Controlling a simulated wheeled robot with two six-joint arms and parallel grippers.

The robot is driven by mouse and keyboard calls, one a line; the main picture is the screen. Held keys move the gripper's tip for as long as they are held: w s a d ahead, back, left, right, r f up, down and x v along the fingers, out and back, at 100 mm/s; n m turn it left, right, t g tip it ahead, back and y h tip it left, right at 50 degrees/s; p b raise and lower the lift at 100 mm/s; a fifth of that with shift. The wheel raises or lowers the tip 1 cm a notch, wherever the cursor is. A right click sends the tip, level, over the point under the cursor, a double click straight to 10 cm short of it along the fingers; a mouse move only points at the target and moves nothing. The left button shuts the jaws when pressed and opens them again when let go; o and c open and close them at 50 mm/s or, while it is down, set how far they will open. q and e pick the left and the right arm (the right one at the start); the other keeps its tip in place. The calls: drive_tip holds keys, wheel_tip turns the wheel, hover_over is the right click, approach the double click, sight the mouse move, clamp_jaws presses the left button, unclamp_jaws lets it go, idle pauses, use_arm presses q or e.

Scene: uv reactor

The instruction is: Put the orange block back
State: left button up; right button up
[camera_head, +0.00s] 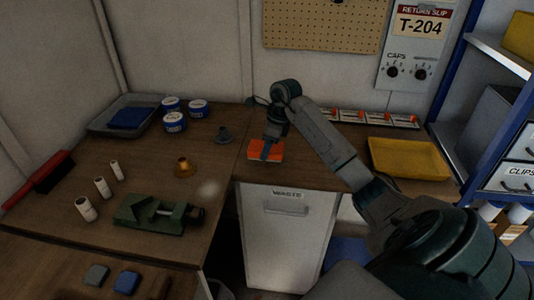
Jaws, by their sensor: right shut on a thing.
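The orange block (257,151) is at the front edge of the bench, above the waste cabinet. My right gripper (267,150) is over it, pointing down, and is shut on it. The gripper's fingers cover part of the block. I cannot tell whether the block touches the bench top or is held just above it. My left gripper is not in view.
A yellow tray (408,159) is on the right. Small orange-and-white boxes (378,119) line the back. A green vise (158,214), white cylinders (102,187), a brass piece (183,167) and blue-white tins (175,122) stand left. A waste cabinet (288,240) is below.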

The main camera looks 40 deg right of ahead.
wheel_tip(320, 180, down, 3)
drive_tip(key=shift+r+b, duration=0.1)
drive_tip(key=shift+b, duration=0.65)
drive_tip(key=shift+f, duration=0.5)
drive_tip(key=o, duration=0.9)
drive_tip(key=shift+o, duration=0.2)
